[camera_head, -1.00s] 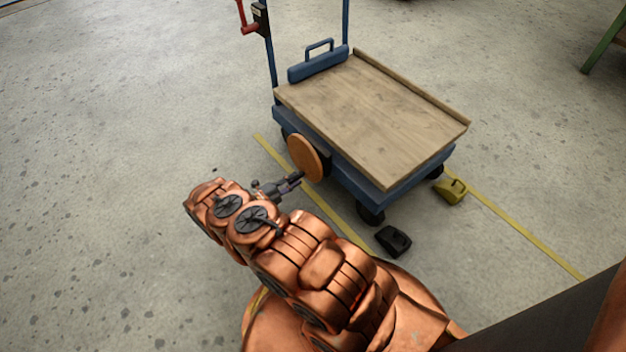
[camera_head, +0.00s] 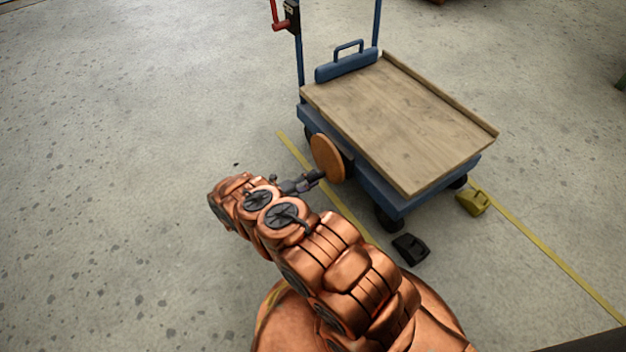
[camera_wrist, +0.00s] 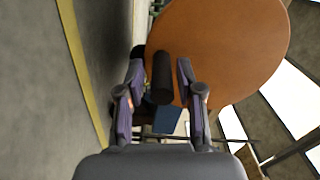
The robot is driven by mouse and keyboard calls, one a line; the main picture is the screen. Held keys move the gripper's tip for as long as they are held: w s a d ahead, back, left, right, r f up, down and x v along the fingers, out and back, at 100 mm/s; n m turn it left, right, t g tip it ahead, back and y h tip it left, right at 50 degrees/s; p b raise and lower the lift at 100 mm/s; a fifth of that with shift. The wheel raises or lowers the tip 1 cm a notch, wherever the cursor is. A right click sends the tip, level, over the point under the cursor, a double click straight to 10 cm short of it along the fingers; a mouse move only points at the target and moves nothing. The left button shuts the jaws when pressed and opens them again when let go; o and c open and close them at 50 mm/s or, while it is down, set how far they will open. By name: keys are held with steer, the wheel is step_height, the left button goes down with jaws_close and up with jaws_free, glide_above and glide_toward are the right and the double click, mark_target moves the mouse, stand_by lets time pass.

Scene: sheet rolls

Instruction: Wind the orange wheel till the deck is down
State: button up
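The orange wheel (camera_head: 327,158) is a flat disc on the near left side of the cart, below its wooden deck (camera_head: 400,120). The deck sits level above the blue frame, with a small gap visible. In the wrist view the wheel (camera_wrist: 225,45) fills the upper middle. Its dark handle (camera_wrist: 162,78) sticks out toward me, between my fingers. My gripper (camera_wrist: 160,75) is open, a finger on each side of the handle, with gaps visible on both sides. In the head view my gripper (camera_head: 318,176) is at the wheel's lower left edge, and the handle cannot be made out.
A black wedge chock (camera_head: 410,248) and a yellow one (camera_head: 473,202) lie on the floor near the cart. The cart has blue posts with a red lever (camera_head: 279,17) at the back. Yellow lines (camera_head: 545,250) mark the floor. The floor at left is clear.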

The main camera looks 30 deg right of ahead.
steer(key=shift+o, duration=0.6)
steer(key=shift+s+d+r, duration=0.1)
steer(key=shift+r, duration=0.1)
